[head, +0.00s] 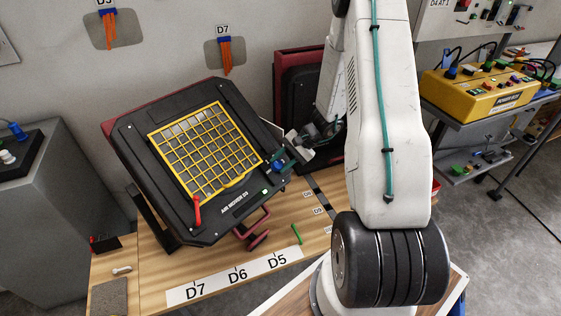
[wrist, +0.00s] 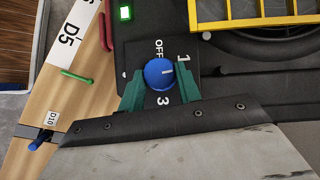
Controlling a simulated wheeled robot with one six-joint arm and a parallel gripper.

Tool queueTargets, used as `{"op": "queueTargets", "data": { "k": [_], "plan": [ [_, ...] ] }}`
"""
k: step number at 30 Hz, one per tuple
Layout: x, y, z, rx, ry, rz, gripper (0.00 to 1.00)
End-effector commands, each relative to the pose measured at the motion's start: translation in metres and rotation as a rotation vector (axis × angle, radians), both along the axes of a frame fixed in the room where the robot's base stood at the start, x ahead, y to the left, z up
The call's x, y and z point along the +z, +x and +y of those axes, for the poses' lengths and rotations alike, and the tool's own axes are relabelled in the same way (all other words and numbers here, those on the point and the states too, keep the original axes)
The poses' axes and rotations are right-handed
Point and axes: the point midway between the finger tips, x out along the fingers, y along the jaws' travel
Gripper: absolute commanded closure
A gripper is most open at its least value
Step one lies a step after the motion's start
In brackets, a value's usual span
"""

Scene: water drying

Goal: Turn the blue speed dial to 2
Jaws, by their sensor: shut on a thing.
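The blue speed dial (wrist: 160,73) sits on the black panel of the air mover, between the labels OFF, 1 and 3. A short white mark on its face points roughly right in the wrist view; the label 2 is not visible. My gripper (wrist: 160,89) has its two green fingers on either side of the dial and is shut on it. In the head view the dial (head: 277,167) shows at the right edge of the air mover (head: 128,140), with my gripper (head: 284,158) reaching it from the right.
A yellow grille (head: 183,188) and a red lever (head: 197,212) are on the air mover. A small lit green switch (wrist: 126,13) is near the dial. A green stick (head: 297,234) lies on the wooden table (head: 150,268). A yellow power box (head: 484,92) stands at right.

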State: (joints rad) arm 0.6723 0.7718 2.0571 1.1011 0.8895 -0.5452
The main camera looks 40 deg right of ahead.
Motion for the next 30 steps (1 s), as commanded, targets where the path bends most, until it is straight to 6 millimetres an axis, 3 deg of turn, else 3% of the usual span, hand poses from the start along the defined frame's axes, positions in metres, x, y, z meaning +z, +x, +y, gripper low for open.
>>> {"op": "queueTargets", "data": {
  "k": [15, 30],
  "plan": [
    [-0.0033, -0.0048, 0.0005, -0.367, 0.258, 0.041, 0.89],
    [-0.0036, -0.0055, 0.0012, -0.518, 0.363, 0.056, 0.89]
  ]
}}
